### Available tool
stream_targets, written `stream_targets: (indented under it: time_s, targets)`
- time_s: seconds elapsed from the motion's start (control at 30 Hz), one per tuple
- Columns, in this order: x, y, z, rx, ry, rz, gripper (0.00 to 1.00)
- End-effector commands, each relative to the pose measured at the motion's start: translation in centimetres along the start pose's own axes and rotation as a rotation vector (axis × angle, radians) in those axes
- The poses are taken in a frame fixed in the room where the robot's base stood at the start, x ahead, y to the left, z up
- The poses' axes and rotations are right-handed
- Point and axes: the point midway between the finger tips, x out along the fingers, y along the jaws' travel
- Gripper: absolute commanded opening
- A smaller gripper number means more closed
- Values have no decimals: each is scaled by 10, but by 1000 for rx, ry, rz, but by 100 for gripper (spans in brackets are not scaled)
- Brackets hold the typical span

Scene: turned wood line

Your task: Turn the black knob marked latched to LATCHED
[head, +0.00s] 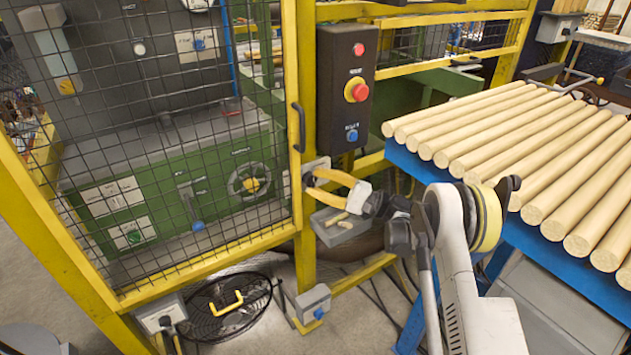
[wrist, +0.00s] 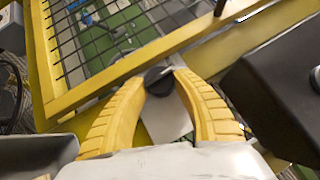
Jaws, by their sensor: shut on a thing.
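The black knob (wrist: 158,78) shows in the wrist view as a dark round part on a pale plate, beside the yellow frame of the mesh door. My gripper (wrist: 161,84) has its two yellow fingers shut on it, one on each side. A thin light line shows near the knob's upper right edge. I cannot read its marking or tell which position it points to. In the head view my gripper (head: 311,182) reaches the light plate (head: 318,165) on the yellow post, and the fingers mostly hide the knob there.
A black control box (head: 341,85) with red and blue buttons hangs just above my gripper. A grey tray (head: 338,229) sits just below it. The mesh door (head: 170,150) with a black handle (head: 299,127) is at left. Turned wood poles (head: 520,135) lie on a blue rack at right.

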Motion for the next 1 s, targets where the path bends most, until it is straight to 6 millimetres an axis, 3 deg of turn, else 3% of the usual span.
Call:
stream_targets:
  time_s: [0.2,0.47,0.5,0.57,0.87,1.0]
  targets:
    - [1,2,0,149,0,-149,4]
    - [1,2,0,156,1,-156,4]
    - [1,2,0,156,1,-156,40]
    - [1,2,0,156,1,-156,59]
    - [0,2,0,155,0,-154,59]
    - [-12,4,0,154,2,-155,59]
